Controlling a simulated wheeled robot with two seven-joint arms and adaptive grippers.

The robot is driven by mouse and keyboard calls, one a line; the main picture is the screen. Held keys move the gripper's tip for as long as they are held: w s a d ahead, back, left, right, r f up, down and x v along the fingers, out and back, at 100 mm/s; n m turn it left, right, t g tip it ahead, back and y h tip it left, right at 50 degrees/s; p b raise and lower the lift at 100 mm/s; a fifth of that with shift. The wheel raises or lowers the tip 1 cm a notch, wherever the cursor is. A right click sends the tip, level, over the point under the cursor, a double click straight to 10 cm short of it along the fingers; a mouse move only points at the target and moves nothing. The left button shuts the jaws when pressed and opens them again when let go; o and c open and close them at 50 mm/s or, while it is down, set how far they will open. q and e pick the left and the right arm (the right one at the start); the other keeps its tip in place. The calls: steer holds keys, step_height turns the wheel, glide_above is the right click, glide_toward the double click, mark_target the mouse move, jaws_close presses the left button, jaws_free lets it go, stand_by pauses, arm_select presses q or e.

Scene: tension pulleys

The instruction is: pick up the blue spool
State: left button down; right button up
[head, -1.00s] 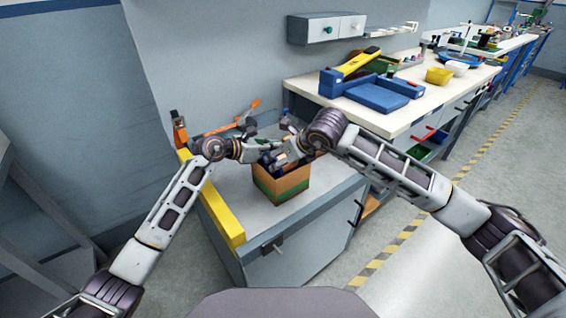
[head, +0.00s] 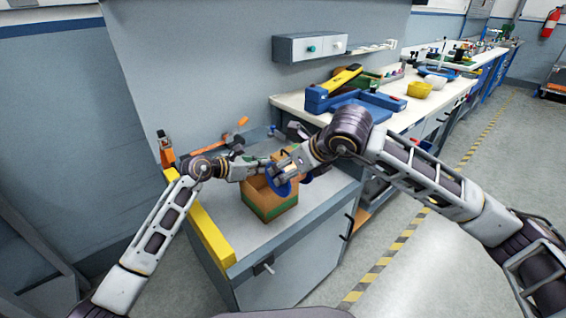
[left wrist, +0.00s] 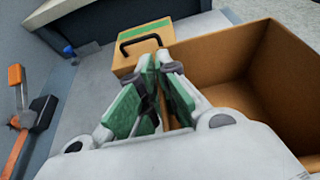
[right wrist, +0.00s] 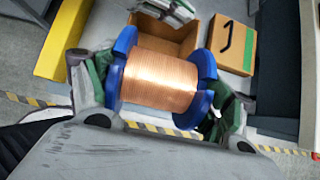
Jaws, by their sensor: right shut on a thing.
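The blue spool (right wrist: 205,85) has blue flanges and a copper-coloured winding; it fills the middle of the right wrist view. My right gripper (right wrist: 158,100) is shut on it, with a green-padded finger at each flange. In the head view the blue spool (head: 281,186) is held at the open brown box (head: 268,206), partly covering its rim. My left gripper (left wrist: 160,68) is at the side of the box (left wrist: 225,58). Its green-padded fingertips are close together, with part of the brown wall showing between them; whether they touch it is unclear.
A smaller closed brown box (right wrist: 237,48) with a black curved handle stands beside the open one. A yellow bar (head: 212,230) runs along the bench's left edge. Orange-handled tools (head: 166,150) lie at the back left. A white workbench with a blue tray (head: 365,102) stands behind.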

arm_select(q)
steer(key=shift+f, duration=0.1)
arm_select(e)
steer(key=s+d+r+g+h, duration=0.2)
steer(key=s+d, duration=0.7)
steer(key=s, duration=0.3)
steer(key=shift+g, duration=0.4)
steer(key=shift+s+r, duration=0.1)
stand_by(0.4)
arm_select(q)
steer(key=c, duration=1.6)
jaws_free()
steer(key=shift+o, duration=0.2)
steer(key=shift+a, duration=0.1)
steer(key=v, duration=1.1)
steer(key=shift+s+a+r, duration=0.2)
steer(key=shift+a+r, duration=0.1)
